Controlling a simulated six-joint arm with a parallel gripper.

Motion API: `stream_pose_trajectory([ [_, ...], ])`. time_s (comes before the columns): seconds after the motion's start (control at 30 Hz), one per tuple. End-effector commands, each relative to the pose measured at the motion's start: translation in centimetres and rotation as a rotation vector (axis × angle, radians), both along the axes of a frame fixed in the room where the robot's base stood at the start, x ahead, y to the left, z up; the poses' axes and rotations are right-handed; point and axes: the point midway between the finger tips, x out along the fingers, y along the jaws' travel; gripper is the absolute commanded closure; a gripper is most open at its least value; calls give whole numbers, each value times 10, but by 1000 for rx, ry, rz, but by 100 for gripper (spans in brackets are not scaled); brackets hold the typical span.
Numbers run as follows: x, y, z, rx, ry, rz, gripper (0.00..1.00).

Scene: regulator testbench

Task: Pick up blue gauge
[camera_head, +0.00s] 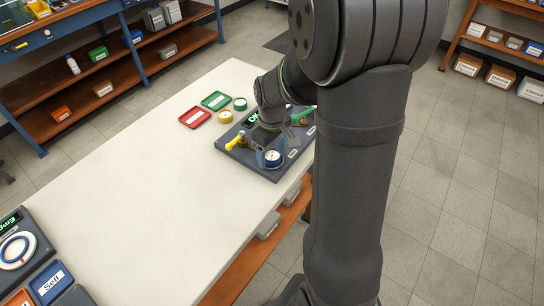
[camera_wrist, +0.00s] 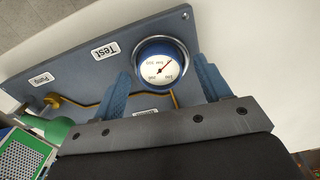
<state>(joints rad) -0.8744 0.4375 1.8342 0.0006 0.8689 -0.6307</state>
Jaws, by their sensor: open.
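The blue gauge (camera_wrist: 160,63) has a white dial with a red needle and a blue rim. It sits on the dark grey-blue test panel (camera_wrist: 75,68), close to a "Test" label. In the head view the gauge (camera_head: 271,159) is at the panel's near edge. My gripper (camera_wrist: 164,80) is open, with one blue finger on each side of the gauge in the wrist view. I cannot tell whether the fingers touch it. In the head view my arm hides part of the panel.
A green tray (camera_head: 216,100), a red tray (camera_head: 195,117), a yellow gauge (camera_head: 224,116) and a green gauge (camera_head: 240,103) lie beyond the panel. A yellow-handled part (camera_head: 236,141) stands on the panel's left side.

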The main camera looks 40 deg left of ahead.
Motion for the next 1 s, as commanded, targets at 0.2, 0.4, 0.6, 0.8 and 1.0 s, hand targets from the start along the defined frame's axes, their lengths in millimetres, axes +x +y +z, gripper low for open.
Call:
stream_pose_trajectory([
  [0.2, 0, 0, -6, 1, 0, 0, 30],
  [0.4, 0, 0, -5, 0, 0, 0, 54],
  [0.6, 0, 0, -5, 1, 0, 0, 84],
  [0.8, 0, 0, -4, 1, 0, 0, 84],
  [1.0, 1, 1, 8, 3, -2, 0, 84],
])
